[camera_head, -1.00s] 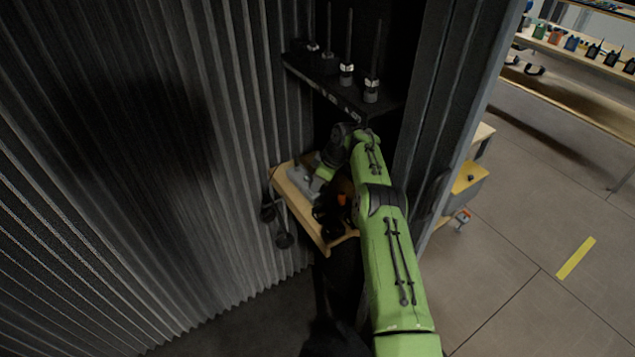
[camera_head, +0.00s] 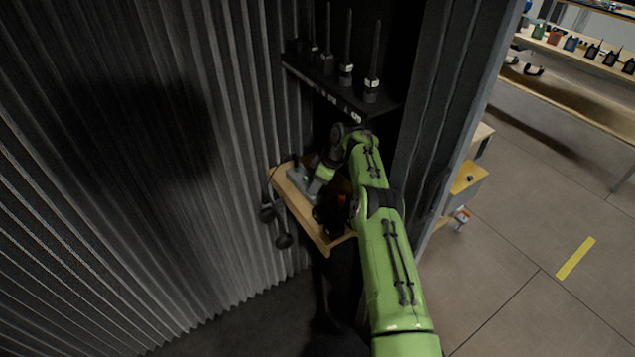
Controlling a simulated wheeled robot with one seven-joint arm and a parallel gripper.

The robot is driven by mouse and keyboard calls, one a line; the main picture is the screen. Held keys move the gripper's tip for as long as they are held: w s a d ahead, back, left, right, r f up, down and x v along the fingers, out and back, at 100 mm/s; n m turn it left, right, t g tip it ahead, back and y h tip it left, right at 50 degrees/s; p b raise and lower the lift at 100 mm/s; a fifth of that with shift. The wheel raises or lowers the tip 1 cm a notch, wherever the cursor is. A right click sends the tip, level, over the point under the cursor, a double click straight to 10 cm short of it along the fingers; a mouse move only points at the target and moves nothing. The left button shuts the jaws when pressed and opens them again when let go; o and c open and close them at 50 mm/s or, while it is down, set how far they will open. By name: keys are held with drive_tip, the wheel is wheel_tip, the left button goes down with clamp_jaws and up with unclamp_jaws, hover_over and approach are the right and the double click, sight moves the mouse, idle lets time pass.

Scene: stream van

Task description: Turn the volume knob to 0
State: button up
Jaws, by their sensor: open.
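The volume knob cannot be made out in the head view. A dark device with a small orange-red spot (camera_head: 341,199) sits on the small wooden shelf (camera_head: 305,222), partly behind my green arm. My arm reaches up from the bottom right and bends down at the wrist. My gripper (camera_head: 300,182), a grey part at the end of the wrist, is over the left part of the shelf, left of the orange-red spot. Its fingertips are too small and dark to see clearly, and I cannot tell whether they touch anything. Nothing shows held in it.
A black rack (camera_head: 345,95) with several upright antennas is above the shelf. Dark headphones (camera_head: 282,238) hang at the shelf's left edge. A corrugated wall (camera_head: 130,200) closes the left side. A dark panel edge (camera_head: 455,120) stands right of my arm, with open floor beyond.

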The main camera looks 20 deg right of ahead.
drive_tip(key=shift+s+m+t+h, duration=0.1)
drive_tip(key=shift+m+t+h, duration=0.2)
drive_tip(key=shift+m, duration=0.8)
drive_tip(key=m, duration=0.1)
drive_tip(key=m+h+b, duration=0.1)
drive_tip(key=m, duration=0.1)
drive_tip(key=m+t, duration=0.1)
drive_tip(key=shift+a+m+h, duration=0.3)
drive_tip(key=m, duration=0.2)
drive_tip(key=m+h, duration=0.1)
drive_tip(key=m, duration=0.1)
drive_tip(key=shift+a+r+h+p, duration=0.1)
drive_tip(key=shift+r+h+p, duration=0.05)
drive_tip(key=shift+h+p, duration=0.15)
drive_tip(key=s+v, duration=0.1)
drive_tip(key=v, duration=1.6)
drive_tip(key=s+a+r+b, duration=0.1)
drive_tip(key=s+r, duration=0.2)
drive_tip(key=s, duration=0.4)
drive_tip(key=s+a+r+b, duration=0.2)
drive_tip(key=s+r, duration=0.1)
drive_tip(key=s, duration=0.4)
drive_tip(key=shift+s+a+r+m+t, duration=0.2)
drive_tip(key=shift+r+m+t, duration=0.1)
drive_tip(key=shift+r+t, duration=0.1)
drive_tip(key=shift+w, duration=0.1)
